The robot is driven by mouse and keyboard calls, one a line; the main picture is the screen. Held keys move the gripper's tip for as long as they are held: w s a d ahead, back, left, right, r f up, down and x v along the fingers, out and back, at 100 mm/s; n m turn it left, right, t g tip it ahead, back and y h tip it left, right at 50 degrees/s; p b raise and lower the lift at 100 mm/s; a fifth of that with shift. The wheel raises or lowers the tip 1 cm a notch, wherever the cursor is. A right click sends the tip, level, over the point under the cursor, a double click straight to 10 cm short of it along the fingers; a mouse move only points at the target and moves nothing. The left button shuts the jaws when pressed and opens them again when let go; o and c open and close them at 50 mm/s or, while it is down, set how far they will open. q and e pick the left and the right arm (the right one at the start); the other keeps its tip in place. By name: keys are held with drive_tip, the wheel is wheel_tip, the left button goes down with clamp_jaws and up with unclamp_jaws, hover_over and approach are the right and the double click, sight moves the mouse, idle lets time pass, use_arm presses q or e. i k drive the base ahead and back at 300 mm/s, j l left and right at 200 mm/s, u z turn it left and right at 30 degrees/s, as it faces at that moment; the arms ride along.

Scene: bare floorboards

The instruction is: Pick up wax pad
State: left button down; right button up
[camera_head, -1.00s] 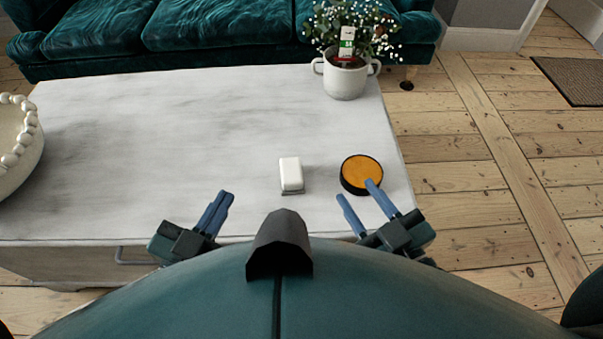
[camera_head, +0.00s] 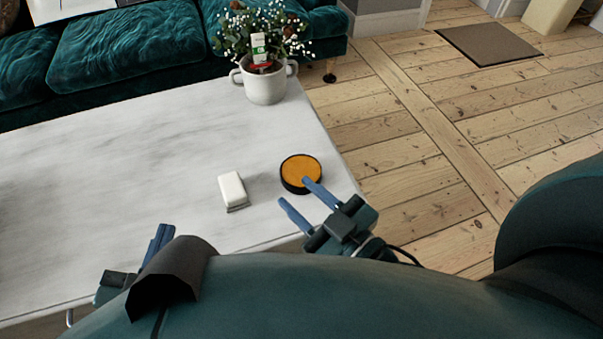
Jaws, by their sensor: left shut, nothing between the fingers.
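The wax pad (camera_head: 300,170) is a round orange disc in a black rim, lying on the white table near its right edge. My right gripper (camera_head: 296,192) is open and empty, just in front of the pad. One blue finger overlaps the pad's front edge in the picture; I cannot tell whether it touches. My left gripper (camera_head: 160,243) is shut and empty near the table's front edge, well left of the pad and partly hidden by a dark part of my body.
A small white block (camera_head: 232,188) lies on the table (camera_head: 120,150) left of the pad. A potted plant (camera_head: 265,86) in a white two-handled pot stands at the back right corner. A teal sofa (camera_head: 130,50) is behind. The table's left part is clear.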

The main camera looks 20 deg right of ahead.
sight(235, 197)
drive_tip(key=u, duration=0.65)
drive_tip(key=l+u, duration=0.3)
drive_tip(key=u, duration=0.2)
drive_tip(key=k+l+u, duration=0.15)
drive_tip(key=u, duration=0.35)
drive_tip(key=k+l, duration=0.1)
drive_tip(key=l, duration=0.15)
